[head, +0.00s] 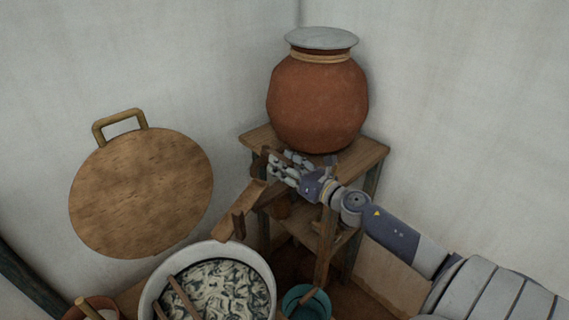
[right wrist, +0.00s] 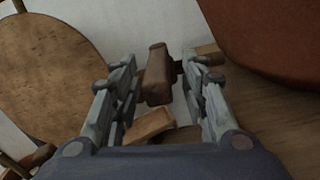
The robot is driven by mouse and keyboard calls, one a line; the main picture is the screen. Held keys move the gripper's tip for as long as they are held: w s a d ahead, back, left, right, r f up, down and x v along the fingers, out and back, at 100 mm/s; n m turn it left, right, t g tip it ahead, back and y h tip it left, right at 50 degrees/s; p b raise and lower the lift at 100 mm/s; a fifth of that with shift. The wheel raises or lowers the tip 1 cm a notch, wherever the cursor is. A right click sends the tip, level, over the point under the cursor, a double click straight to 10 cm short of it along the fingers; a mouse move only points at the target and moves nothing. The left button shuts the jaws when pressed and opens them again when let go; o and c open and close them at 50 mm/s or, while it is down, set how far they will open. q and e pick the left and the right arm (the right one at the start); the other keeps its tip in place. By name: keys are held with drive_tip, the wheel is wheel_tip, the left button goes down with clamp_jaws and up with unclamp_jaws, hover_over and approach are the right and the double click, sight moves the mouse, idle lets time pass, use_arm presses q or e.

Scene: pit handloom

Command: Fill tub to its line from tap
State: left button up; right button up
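A red-brown clay pot (head: 317,102) with a grey lid stands on a wooden stand (head: 372,152). A brown wooden tap piece (right wrist: 158,75) is at the pot's foot. My right gripper (head: 278,163) is at that tap; in the right wrist view its fingers (right wrist: 160,95) are open either side of the piece, with gaps showing. A wooden trough (head: 241,208) slopes from below the tap towards the pale tub (head: 149,291). The tub holds whitish strands in dark liquid, with sticks across it. I cannot make out a fill line or running water. My left gripper is out of view.
A round wooden board (head: 140,195) with a handle is against the left wall. A teal bucket (head: 306,303) stands right of the tub, and a small brown pot (head: 92,308) left of it. White walls close in behind the stand.

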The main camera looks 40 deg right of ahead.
drive_tip(key=shift+s+r, duration=0.1)
drive_tip(key=shift+s, duration=0.05)
drive_tip(key=s+d, duration=0.1)
drive_tip(key=s, duration=1)
drive_tip(key=shift+s, duration=0.35)
